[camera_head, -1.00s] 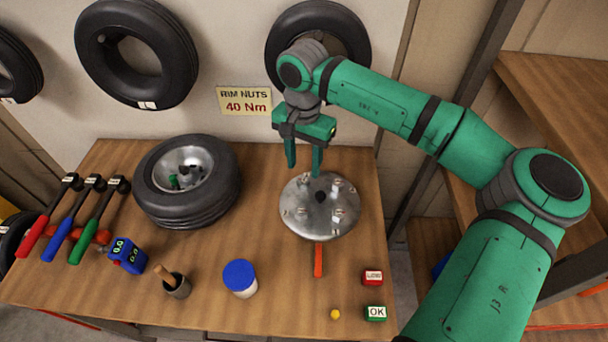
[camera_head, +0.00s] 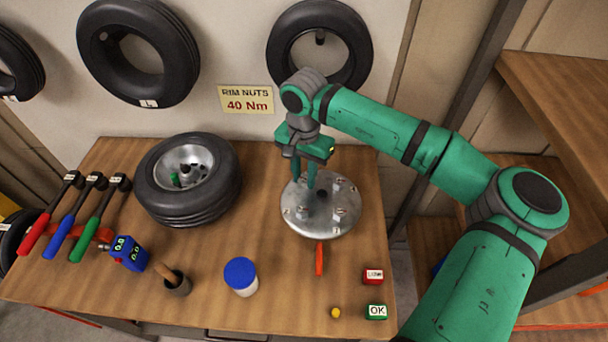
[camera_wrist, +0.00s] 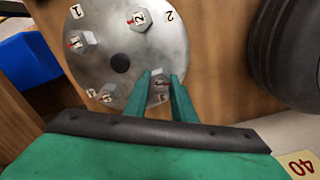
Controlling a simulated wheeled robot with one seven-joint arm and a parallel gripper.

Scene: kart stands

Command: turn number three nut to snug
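The round metal plate (camera_head: 325,224) lies on the bench with several hex nuts around a dark centre hole; it also shows in the wrist view (camera_wrist: 110,30). My gripper (camera_head: 305,183) is lowered to the plate's back left part, fingers pointing down. In the wrist view my gripper (camera_wrist: 161,82) has its fingers close on both sides of a nut (camera_wrist: 158,86), which fills the gap. This nut's label is too small to read surely; it follows the nut labelled 2 (camera_wrist: 140,19) around the plate. Another nut (camera_wrist: 82,41) sits near the printed 1.
An orange handle (camera_head: 319,260) sticks out in front of the plate.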

